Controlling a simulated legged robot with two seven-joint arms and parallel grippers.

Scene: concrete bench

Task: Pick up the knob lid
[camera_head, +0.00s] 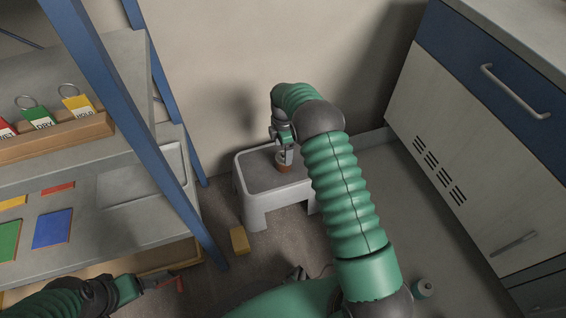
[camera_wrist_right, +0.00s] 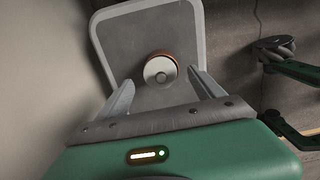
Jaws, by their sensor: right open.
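The knob lid, a small round brown piece (camera_head: 284,166), stands on the grey step stool (camera_head: 253,213) in the head view. From above in the right wrist view, it shows a pale round top with a brown rim (camera_wrist_right: 160,70). My right gripper (camera_head: 286,154) points down at it; in the wrist view its open fingers (camera_wrist_right: 160,88) lie either side of and just short of the lid, with nothing between them. My left gripper (camera_head: 170,283) is low at the left, by a thin red piece; I cannot tell if it grips that.
A blue-framed shelf (camera_head: 100,215) with coloured cards and tiles stands at the left. A yellow block (camera_head: 240,240) lies on the floor by the stool. A cabinet (camera_head: 470,130) stands at the right.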

